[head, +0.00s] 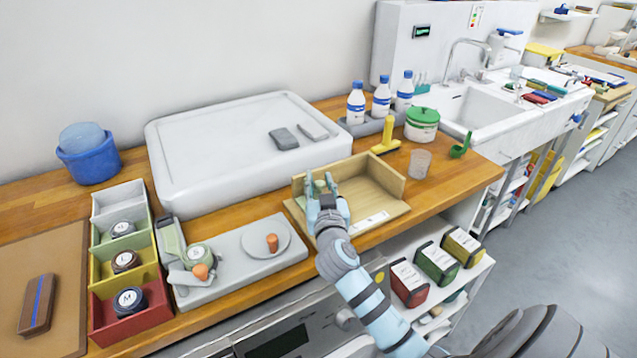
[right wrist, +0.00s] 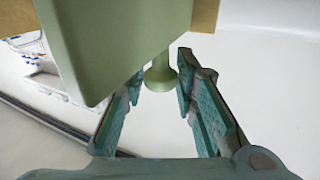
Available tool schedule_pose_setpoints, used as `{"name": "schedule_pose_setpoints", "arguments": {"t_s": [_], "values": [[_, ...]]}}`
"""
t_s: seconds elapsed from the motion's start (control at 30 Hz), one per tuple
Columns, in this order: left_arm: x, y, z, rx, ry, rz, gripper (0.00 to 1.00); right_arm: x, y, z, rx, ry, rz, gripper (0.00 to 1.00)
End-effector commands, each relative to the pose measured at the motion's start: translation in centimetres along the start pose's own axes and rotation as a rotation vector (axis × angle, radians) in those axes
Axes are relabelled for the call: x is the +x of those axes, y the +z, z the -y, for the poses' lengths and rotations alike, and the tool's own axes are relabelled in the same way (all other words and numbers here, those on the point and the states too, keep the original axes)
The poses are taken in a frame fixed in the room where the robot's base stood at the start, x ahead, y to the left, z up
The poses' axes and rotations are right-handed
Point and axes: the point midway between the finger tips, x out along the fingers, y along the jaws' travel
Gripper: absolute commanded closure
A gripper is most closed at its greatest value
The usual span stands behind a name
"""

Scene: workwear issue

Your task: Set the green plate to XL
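A wooden open-topped box (head: 382,180) stands on the counter, with a white label strip (head: 370,222) along its front. My right gripper (head: 320,184) is over its left part. In the right wrist view the green plate (right wrist: 105,40) fills the upper left, and a green knob (right wrist: 160,77) sticks out from it. The fingers of my right gripper (right wrist: 161,80) stand apart on either side of the knob; small gaps seem to show. In the head view the gripper hides most of the plate. The label's markings are too small to read. My left gripper is not in view.
A white raised slab (head: 240,150) is behind, with bottles (head: 356,103), a yellow handled tool (head: 387,135), a green-lidded pot (head: 422,122) and a clear cup (head: 419,164) nearby. A grey tray (head: 225,285) and coloured bins (head: 135,325) stand left.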

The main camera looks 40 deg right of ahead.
Motion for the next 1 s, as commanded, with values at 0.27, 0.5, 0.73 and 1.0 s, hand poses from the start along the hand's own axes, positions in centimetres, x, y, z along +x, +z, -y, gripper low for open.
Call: {"name": "schedule_pose_setpoints", "arguments": {"t_s": [0.27,0.5,0.73,1.0], "values": [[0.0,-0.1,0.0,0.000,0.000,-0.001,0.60,0.0,0.0,0.1,0.000,-0.002,0.000,0.61],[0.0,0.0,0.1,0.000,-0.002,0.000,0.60,-2.3,0.1,0.1,0.001,-0.003,0.002,0.61],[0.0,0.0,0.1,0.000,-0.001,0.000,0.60,-8.7,0.2,0.1,0.004,-0.003,0.004,0.61],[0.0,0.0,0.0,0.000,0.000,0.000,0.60,-12.1,0.0,0.1,0.000,-0.001,0.000,0.61]]}}
